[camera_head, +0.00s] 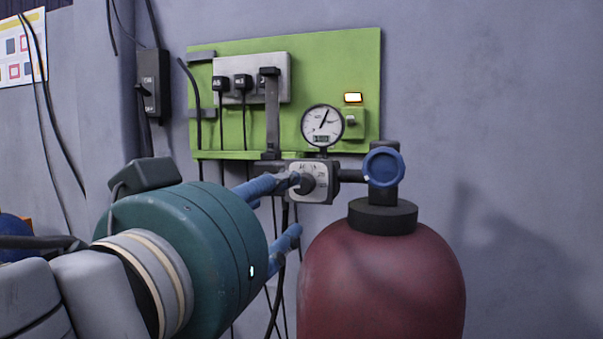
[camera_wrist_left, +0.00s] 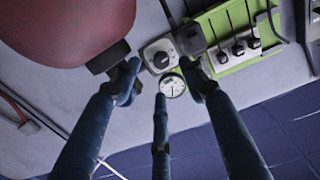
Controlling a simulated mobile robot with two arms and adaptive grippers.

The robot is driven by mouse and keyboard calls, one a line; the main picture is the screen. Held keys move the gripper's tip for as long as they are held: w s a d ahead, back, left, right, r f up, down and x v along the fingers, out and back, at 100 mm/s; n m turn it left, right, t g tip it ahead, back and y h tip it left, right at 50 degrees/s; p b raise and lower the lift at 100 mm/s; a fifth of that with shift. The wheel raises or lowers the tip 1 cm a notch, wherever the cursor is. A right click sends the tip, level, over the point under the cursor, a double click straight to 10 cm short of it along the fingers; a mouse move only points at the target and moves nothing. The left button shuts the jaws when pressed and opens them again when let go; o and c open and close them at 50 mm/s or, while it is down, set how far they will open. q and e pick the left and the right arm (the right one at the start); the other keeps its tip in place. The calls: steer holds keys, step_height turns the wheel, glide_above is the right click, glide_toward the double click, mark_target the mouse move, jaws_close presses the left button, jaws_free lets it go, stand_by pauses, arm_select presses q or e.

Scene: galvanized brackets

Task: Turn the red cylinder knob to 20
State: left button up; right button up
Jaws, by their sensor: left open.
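The red cylinder (camera_head: 385,285) stands at the lower right with a blue round handwheel (camera_head: 383,167) on top. Left of it is a light square plate with number marks and a dark round knob (camera_head: 308,183); the knob also shows in the left wrist view (camera_wrist_left: 161,60). The numbers are too small to read surely. A round gauge (camera_head: 322,125) sits above the plate. My left gripper (camera_head: 294,207) is open, its blue fingers pointing at the plate. In the head view the upper fingertip overlaps the plate's left part. In the wrist view the fingers (camera_wrist_left: 160,78) spread around the knob; contact cannot be told.
A green panel (camera_head: 350,60) on the wall carries a grey strip with several black plugs (camera_head: 243,83) and hanging cables. A dark switch box (camera_head: 153,85) is further left. The wall right of the cylinder is bare.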

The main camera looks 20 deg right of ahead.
mark_target(302, 184)
arm_select(q)
steer(key=shift+t, duration=0.3)
steer(key=p+x, duration=0.2)
steer(key=x, duration=0.1)
steer(key=p+x, duration=0.2)
steer(key=r+p+x, duration=0.1)
steer(key=p+x, duration=0.1)
steer(key=x, duration=0.1)
steer(key=shift+w+d+r, duration=0.1)
steer(key=shift+d, duration=0.3)
steer(key=shift+w+d, duration=0.2)
steer(key=shift+w, duration=0.1)
arm_select(e)
step_height(302, 184, up, 6)
steer(key=shift+s, duration=0.15)
arm_select(q)
steer(key=shift+c, duration=0.5)
